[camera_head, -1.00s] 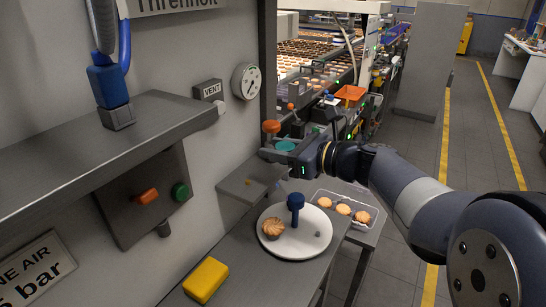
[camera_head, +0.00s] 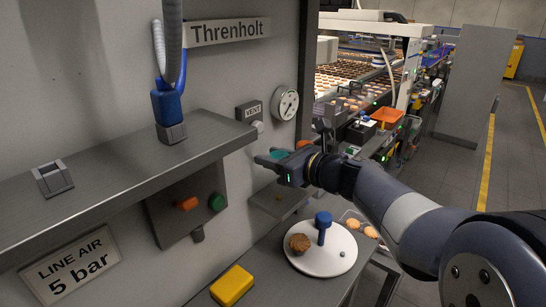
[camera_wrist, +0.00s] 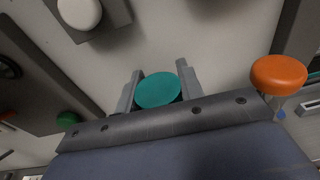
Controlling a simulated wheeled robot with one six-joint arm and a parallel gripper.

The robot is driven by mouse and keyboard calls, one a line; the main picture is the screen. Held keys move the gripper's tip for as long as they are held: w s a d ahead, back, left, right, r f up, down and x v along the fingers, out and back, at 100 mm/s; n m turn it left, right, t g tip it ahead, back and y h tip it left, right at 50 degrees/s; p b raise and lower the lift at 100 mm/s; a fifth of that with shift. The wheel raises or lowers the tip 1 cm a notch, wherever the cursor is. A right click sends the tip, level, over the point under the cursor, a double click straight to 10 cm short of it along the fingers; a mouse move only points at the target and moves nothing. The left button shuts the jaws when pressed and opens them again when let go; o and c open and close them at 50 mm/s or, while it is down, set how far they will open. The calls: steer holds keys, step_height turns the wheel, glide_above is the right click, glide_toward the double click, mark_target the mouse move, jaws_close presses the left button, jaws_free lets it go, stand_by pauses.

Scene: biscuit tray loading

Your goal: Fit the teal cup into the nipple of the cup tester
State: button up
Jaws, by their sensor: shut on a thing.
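The teal cup (camera_head: 278,155) is held at the end of my gripper (camera_head: 268,160), in front of the grey wall unit. In the wrist view the cup (camera_wrist: 158,90) shows as a round teal face between the two fingers of my gripper (camera_wrist: 160,88), which is shut on it. The cup's far side is hidden. No part is clearly recognisable as the tester's nipple. Near the gripper are a VENT box (camera_head: 249,110) with a white knob (camera_head: 259,127), and a dark panel (camera_head: 160,215) with an orange and a green knob and a dark stub below.
A grey shelf (camera_head: 110,180) juts out at left, with a blue hose fitting (camera_head: 168,103) above. An orange knob (camera_wrist: 278,75) stands beside the gripper. Below are a small grey ledge (camera_head: 280,203), a white disc (camera_head: 335,262) with a biscuit and blue handle, and a yellow block (camera_head: 232,286).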

steer(key=shift+f+b, duration=2.15)
steer(key=shift+f, duration=0.5)
steer(key=shift+f+b, duration=1.4)
steer(key=shift+f, duration=0.2)
steer(key=o, duration=1)
steer(key=shift+d+r, duration=0.1)
steer(key=v, duration=1)
steer(key=shift+s+d, duration=0.25)
steer(key=shift+s, duration=0.05)
steer(key=shift+w+a, duration=0.1)
